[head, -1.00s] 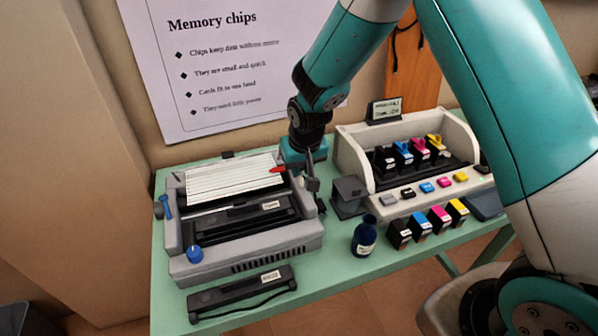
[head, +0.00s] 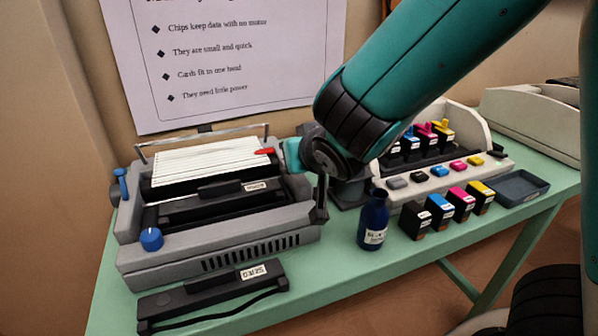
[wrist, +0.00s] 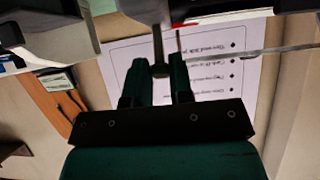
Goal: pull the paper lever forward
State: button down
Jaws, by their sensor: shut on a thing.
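The grey printer (head: 215,250) stands on the left of the table with lined paper in it. The paper lever (head: 322,197) appears as a thin dark post at its right side; its top is hidden. My gripper (head: 293,154) is at the printer's right rear corner, its fingers mostly hidden in the head view. In the upside-down wrist view my gripper (wrist: 159,63) is shut on the dark knobbed end of the lever (wrist: 158,44). A red tab (head: 265,151) sits by the paper's right edge.
A silver bar (head: 200,140) stands behind the paper. A blue bottle (head: 373,220) and several ink cartridges (head: 438,210) stand close on the right, before the pale cartridge station (head: 470,120).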

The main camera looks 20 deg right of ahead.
jog(key=shift+s+f+t+b, duration=0.1)
jog(key=shift+t+b, duration=0.2)
jog(key=shift+b, duration=0.2)
jog(key=c, duration=1)
grip_release()
